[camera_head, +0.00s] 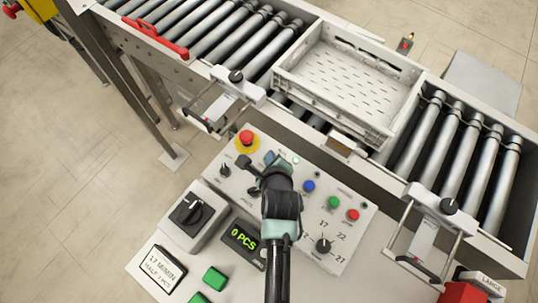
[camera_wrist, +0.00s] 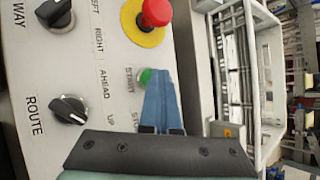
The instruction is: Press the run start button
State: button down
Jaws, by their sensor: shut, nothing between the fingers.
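The sloped control panel (camera_head: 225,195) fills the middle of the head view; it also shows in the wrist view (camera_wrist: 85,75). In the wrist view a green button (camera_wrist: 144,76) sits beside the word START. My gripper (camera_wrist: 161,72) is shut and empty, its blue fingers pointing at the panel. The fingertips overlap the right side of that green button; I cannot tell whether they touch it. In the head view my gripper (camera_head: 270,157) is over the panel's upper part, right of the red emergency stop (camera_head: 246,137), and the START button cannot be made out there.
Near my arm are a blue button (camera_head: 309,186), a green button (camera_head: 333,202), a red button (camera_head: 353,215) and a dial (camera_head: 322,246). A grey crate (camera_head: 285,83) sits on the roller conveyor (camera_head: 466,140) behind the panel. A display (camera_head: 242,241) reads 0 PCS.

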jog(key=shift+r+p, duration=0.8)
jog(key=shift+p, duration=0.15)
jog(key=shift+r, duration=0.1)
notch_tip(320, 180, up, 5)
jog(key=p, duration=0.5)
dwell(0.5)
